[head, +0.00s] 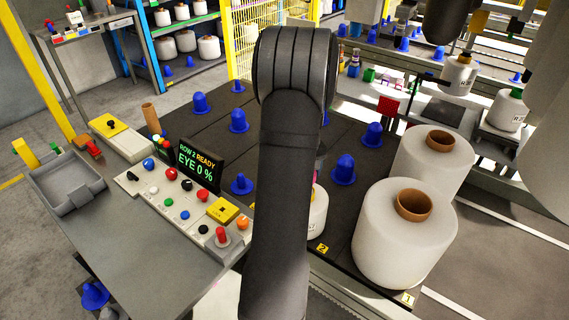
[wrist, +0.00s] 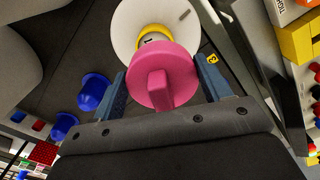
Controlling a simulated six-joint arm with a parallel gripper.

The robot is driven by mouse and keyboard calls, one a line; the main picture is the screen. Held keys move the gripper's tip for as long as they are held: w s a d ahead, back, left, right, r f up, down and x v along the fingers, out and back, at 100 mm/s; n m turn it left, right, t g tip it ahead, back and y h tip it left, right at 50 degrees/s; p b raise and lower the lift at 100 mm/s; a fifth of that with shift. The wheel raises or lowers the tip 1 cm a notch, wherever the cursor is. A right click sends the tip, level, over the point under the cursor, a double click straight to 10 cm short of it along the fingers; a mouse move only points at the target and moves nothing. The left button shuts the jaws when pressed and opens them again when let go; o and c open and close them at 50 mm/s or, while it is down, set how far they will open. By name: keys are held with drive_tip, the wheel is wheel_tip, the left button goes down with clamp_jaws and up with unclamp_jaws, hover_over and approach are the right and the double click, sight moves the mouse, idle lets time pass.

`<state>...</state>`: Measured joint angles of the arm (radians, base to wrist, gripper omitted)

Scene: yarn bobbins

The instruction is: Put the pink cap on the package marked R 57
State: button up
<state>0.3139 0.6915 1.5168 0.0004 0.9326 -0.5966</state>
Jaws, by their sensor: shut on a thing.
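The pink cap (wrist: 163,78) is between the two blue fingers of my gripper (wrist: 165,80) in the wrist view, and the gripper is shut on it. A white yarn package (wrist: 127,30) with a yellow part at its core (wrist: 150,38) lies beyond the cap, which overlaps it in that view. I cannot tell whether they touch. In the head view my arm hides the gripper and most of a white package (head: 317,213) by the tag marked 2. No R 57 marking is readable on that package.
Two large white packages with brown cores stand at the right, the front one (head: 400,245) by tag 1. Several blue cones, one at the right (head: 344,168), stand on the dark deck (head: 205,130). A control panel (head: 165,205) with buttons and a screen (head: 199,160) lies left.

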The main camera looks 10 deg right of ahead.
drive_tip(key=shift+s+d+f+n, duration=0.2)
drive_tip(key=shift+s+d+n, duration=0.1)
drive_tip(key=shift+d, duration=0.25)
drive_tip(key=shift+f, duration=1.6)
drive_tip(key=w+a+m, duration=0.2)
drive_tip(key=a+m, duration=0.1)
drive_tip(key=a, duration=1.2)
drive_tip(key=d+n, duration=0.1)
drive_tip(key=d, duration=0.4)
drive_tip(key=s+d+n, duration=0.1)
drive_tip(key=d, duration=0.4)
drive_tip(key=s+d+n, duration=0.1)
drive_tip(key=d, duration=0.4)
drive_tip(key=shift+f, duration=0.3)
drive_tip(key=shift+f, duration=0.15)
